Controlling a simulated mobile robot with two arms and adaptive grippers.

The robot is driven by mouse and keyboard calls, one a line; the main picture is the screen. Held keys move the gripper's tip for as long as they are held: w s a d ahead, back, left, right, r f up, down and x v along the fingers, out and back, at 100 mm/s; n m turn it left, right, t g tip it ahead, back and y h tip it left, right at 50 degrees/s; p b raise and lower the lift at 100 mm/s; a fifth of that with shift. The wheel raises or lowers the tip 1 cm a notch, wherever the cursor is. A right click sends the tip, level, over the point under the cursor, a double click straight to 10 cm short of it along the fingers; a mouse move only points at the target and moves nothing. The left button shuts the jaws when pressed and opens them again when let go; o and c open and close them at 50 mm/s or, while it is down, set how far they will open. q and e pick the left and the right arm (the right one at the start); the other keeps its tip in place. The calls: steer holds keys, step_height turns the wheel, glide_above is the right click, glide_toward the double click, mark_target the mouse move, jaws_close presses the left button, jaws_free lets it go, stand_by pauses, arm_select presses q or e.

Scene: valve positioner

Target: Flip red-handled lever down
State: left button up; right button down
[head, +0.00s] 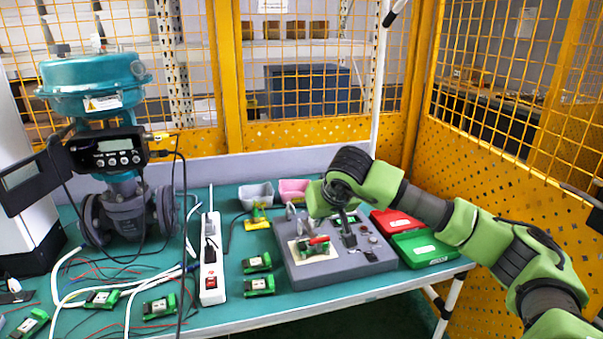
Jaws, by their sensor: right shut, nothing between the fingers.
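The red-handled lever (319,240) sits on a small plate on the grey control box (328,271), towards the right of the table. Its red handle lies roughly flat in the picture; its exact angle is too small to tell. My right gripper (349,240) is shut and empty, pointing down over the box just right of the red handle. I cannot tell whether its fingertips touch the box. My left gripper is not in view.
A teal valve actuator (92,85) with a black positioner stands at the left. A white power strip (211,258), loose cables and several green modules (259,286) cover the left and middle. Red (395,220) and green (424,248) cases lie right of the box. Yellow mesh fencing encloses the table.

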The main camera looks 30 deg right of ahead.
steer(key=shift+f, duration=0.1)
steer(key=shift+r, duration=0.2)
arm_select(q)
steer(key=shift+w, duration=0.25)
arm_select(e)
steer(key=v, duration=1.1)
steer(key=shift+s+r, duration=0.2)
steer(key=shift+a, duration=0.15)
